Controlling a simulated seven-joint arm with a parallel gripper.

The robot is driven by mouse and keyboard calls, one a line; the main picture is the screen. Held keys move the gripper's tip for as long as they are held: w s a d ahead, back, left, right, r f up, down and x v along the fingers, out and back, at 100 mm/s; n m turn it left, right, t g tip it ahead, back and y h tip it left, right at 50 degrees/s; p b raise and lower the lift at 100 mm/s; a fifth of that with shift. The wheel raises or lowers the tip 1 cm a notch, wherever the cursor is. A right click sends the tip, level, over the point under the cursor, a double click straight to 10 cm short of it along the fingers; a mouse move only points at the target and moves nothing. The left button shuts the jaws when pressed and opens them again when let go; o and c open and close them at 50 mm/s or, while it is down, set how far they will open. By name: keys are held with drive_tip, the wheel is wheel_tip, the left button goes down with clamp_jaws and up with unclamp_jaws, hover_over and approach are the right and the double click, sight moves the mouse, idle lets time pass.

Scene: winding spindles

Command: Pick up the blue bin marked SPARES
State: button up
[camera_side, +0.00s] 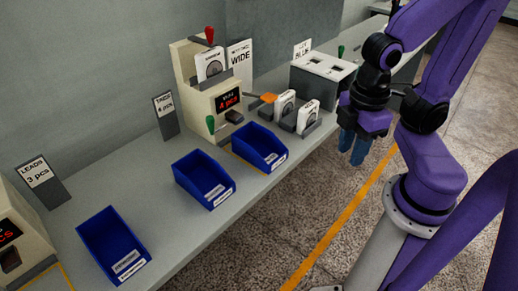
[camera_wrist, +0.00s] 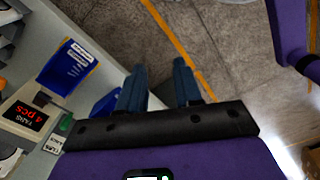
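Three blue bins stand on the grey bench in the side view: a left one (camera_side: 108,235), a middle one (camera_side: 203,180) and a right one (camera_side: 259,147). Each has white labels on its front, too small to read, so I cannot tell which is marked SPARES. In the wrist view one blue bin (camera_wrist: 68,67) shows whole at the left; another (camera_wrist: 104,104) is partly hidden behind a finger. My gripper (camera_side: 352,149) hangs beyond the bench's front edge, right of the bins. Its blue fingers (camera_wrist: 160,68) are apart, with nothing between them.
A dispenser (camera_side: 215,95) with a red display stands behind the right bin. White packs (camera_side: 306,117) in grey holders and a grey box (camera_side: 322,75) stand further right. Sign cards (camera_side: 165,115) line the back. The floor (camera_side: 300,220) before the bench is open, with a yellow line.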

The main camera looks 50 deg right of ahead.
drive_tip(key=w+a+f+m+y, duration=0.2)
drive_tip(key=a+f+m+y, duration=0.15)
drive_tip(key=a+f, duration=0.45)
drive_tip(key=m+t+h, duration=0.4)
drive_tip(key=m+t, duration=0.5)
drive_tip(key=t, duration=0.5)
approach(245, 145)
drive_tip(key=shift+x, duration=5.05)
drive_tip(key=shift+d, duration=0.1)
clamp_jaws()
